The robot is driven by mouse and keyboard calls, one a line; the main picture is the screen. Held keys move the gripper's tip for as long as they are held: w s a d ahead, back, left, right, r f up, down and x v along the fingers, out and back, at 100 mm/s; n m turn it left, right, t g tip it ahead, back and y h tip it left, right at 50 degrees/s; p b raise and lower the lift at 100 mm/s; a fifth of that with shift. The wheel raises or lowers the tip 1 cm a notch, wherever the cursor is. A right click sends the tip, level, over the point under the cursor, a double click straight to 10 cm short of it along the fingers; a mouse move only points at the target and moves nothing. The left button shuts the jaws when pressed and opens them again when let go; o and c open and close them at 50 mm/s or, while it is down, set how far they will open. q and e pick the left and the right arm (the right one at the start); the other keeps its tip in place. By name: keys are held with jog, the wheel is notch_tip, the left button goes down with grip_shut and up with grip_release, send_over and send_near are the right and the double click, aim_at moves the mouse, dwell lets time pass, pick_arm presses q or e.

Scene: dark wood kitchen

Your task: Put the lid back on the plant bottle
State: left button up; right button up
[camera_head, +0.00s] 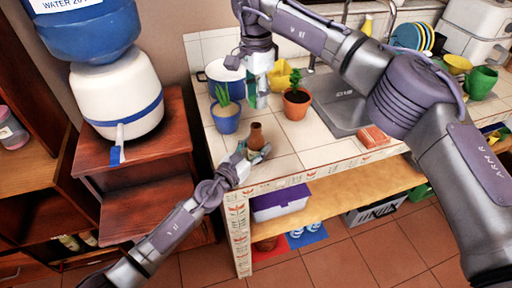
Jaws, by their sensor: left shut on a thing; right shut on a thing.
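A small brown bottle (256,134) stands near the front left corner of the tiled counter, narrow neck up. My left gripper (257,153) comes in from the lower left and is shut on the bottle's lower part. My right gripper (257,101) points down over the counter, behind and above the bottle in the picture. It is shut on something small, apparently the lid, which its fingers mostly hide. The two grippers are apart. No lid can be clearly made out on the bottle's neck.
A blue pot with a succulent (226,115) stands left of my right gripper, and a terracotta pot (296,103) right of it. A red sponge (374,137) lies right, near the sink (341,103).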

aim_at(256, 125)
pick_arm(q)
grip_shut()
pick_arm(e)
jog(key=shift+f, duration=2.5)
jog(key=shift+f, duration=0.9)
jog(key=shift+f, duration=0.55)
